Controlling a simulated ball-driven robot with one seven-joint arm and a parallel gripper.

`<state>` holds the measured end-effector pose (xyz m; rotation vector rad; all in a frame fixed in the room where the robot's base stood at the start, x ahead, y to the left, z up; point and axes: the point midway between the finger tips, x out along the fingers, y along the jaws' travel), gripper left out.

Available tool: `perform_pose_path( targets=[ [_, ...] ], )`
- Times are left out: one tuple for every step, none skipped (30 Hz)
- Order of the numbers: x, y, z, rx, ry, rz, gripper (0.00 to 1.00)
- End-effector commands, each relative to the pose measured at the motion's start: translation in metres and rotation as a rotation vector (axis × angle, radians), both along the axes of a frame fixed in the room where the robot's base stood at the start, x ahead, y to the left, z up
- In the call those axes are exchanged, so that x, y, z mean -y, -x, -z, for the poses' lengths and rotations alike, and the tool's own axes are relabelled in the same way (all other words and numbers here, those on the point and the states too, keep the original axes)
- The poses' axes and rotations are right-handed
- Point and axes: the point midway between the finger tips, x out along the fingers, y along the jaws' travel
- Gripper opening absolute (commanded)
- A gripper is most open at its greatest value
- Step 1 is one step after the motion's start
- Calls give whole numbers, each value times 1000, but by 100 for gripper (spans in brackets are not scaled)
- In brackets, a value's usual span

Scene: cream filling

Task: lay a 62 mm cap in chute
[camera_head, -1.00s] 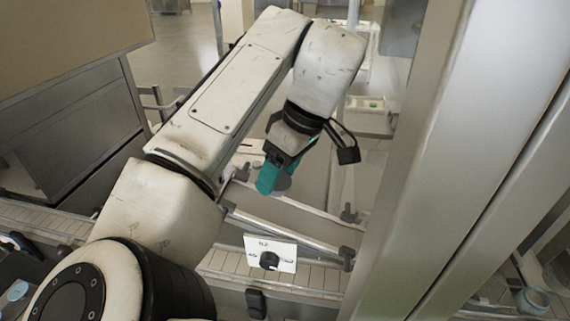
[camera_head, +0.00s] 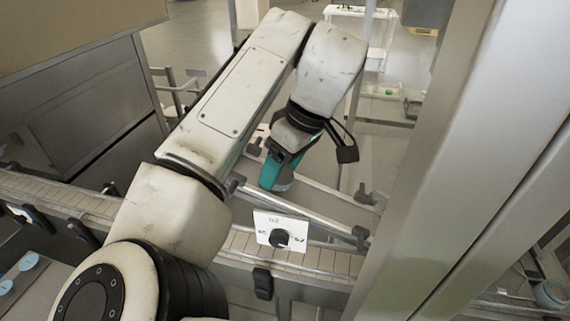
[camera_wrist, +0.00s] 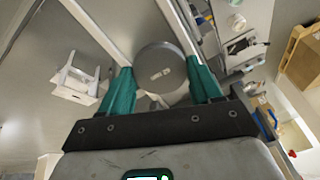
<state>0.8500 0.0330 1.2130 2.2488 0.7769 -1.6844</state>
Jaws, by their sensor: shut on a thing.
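My gripper (camera_wrist: 157,66) has teal fingers shut on a round grey cap (camera_wrist: 160,72), which has a small light mark on its face. In the head view my gripper (camera_head: 271,176) hangs at the end of my arm, and a sliver of the grey cap (camera_head: 284,182) shows beside the teal finger. The chute (camera_head: 312,203) is a grey channel with metal side rails, just below and right of my gripper in that view. The cap appears over its upper part; whether they touch I cannot tell. The far finger is hidden in the head view.
A white dial plate (camera_head: 281,230) with a black knob and a 62 at its top stands at the chute's near end. A slatted conveyor (camera_head: 80,203) runs along the front. A thick metal post (camera_head: 480,160) stands close on the right.

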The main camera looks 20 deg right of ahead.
Motion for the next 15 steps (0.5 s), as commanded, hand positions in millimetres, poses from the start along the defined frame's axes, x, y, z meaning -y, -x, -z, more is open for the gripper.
perform_pose_path(
  targets=[
    [-1,0,2,0,0,0,35],
    [-1,-1,2,0,0,0,35],
    [-1,-1,2,0,0,0,35],
    [-1,-1,2,0,0,0,35],
    [-1,-1,2,0,0,0,35],
    [-1,-1,2,0,0,0,35],
    [-1,-1,2,0,0,0,35],
    [-1,-1,2,0,0,0,35],
    [-1,-1,2,0,0,0,35],
    [-1,-1,2,0,0,0,35],
    [-1,-1,2,0,0,0,65],
    [-1,-1,2,0,0,0,69],
    [-1,-1,2,0,0,0,72],
    [-1,-1,2,0,0,0,75],
    [-1,-1,2,0,0,0,79]
  ],
)
